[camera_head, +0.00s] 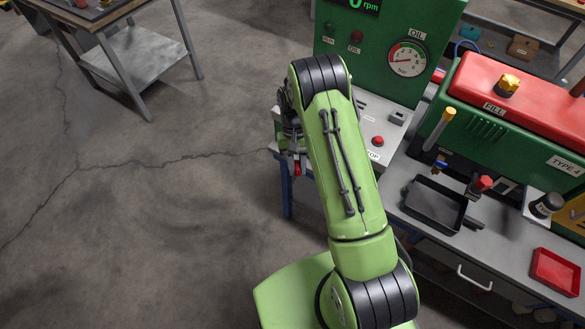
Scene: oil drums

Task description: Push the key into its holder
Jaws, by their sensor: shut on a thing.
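My gripper (291,150) is at the left end of the grey control panel (369,115), partly hidden by my green arm. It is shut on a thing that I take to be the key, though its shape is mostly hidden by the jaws. A small red piece (297,168) shows just below the jaws; I cannot tell whether it is part of the key. I cannot make out the key's holder; my arm covers much of the panel. I cannot tell whether the key touches the holder.
A red button (377,141) is on the panel to the right of my arm. Behind stands a green cabinet with an oil gauge (407,59). To the right are a black tray (435,204), a red-topped green machine (520,95) and a red tray (555,272).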

